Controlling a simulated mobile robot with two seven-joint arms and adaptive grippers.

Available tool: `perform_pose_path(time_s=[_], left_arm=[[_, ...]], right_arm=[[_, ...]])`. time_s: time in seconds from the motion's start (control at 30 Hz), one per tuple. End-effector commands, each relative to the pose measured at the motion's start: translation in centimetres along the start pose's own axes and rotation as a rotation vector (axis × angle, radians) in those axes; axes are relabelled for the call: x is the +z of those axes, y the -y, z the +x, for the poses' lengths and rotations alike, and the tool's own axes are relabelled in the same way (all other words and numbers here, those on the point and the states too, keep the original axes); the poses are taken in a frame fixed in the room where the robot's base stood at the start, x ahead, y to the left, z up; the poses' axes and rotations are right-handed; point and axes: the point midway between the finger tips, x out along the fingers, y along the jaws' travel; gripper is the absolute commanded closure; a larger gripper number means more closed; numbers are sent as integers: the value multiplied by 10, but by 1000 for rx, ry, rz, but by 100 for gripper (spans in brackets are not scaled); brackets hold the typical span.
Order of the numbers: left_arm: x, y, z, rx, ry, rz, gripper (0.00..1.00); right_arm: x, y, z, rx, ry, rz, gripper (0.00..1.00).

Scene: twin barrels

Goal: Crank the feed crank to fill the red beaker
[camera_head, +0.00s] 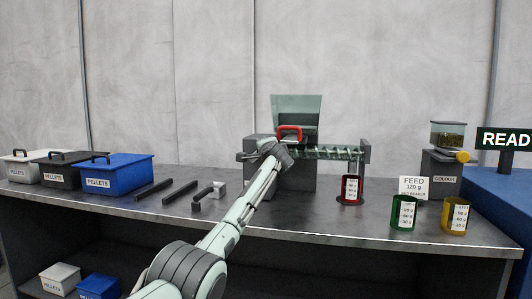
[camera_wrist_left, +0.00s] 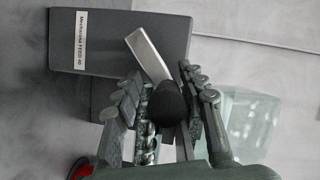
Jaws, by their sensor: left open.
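The feeder (camera_head: 296,175) stands on the bench with a clear hopper on top and a clear screw tube running right. The red beaker (camera_head: 350,190) stands upright below the tube's right end; its fill level is too small to tell. My left gripper (camera_head: 280,150) is at the feeder's front and hides the crank in the head view. In the left wrist view, the feed crank is a silver arm (camera_wrist_left: 148,55) with a black knob (camera_wrist_left: 167,103). The open fingers (camera_wrist_left: 163,98) lie either side of the knob; contact cannot be told. My right gripper is not in view.
A green beaker (camera_head: 403,212) and a yellow beaker (camera_head: 455,216) stand at the right, near a feed card (camera_head: 413,187) and a colour dispenser (camera_head: 446,165). A blue pellet box (camera_head: 115,174) and dark bars (camera_head: 180,191) lie left.

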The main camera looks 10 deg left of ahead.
Motion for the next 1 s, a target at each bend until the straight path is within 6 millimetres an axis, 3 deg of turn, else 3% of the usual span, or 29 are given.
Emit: perform_pose_path(time_s=[0.63, 0.8, 1.0], left_arm=[[2, 2, -96, -3, 0, 0, 59], [3, 3, -110, -3, 0, 0, 59], [3, 3, -112, -3, 1, 1, 59]], right_arm=[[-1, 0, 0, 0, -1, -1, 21], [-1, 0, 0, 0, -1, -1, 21], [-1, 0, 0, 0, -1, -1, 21]])
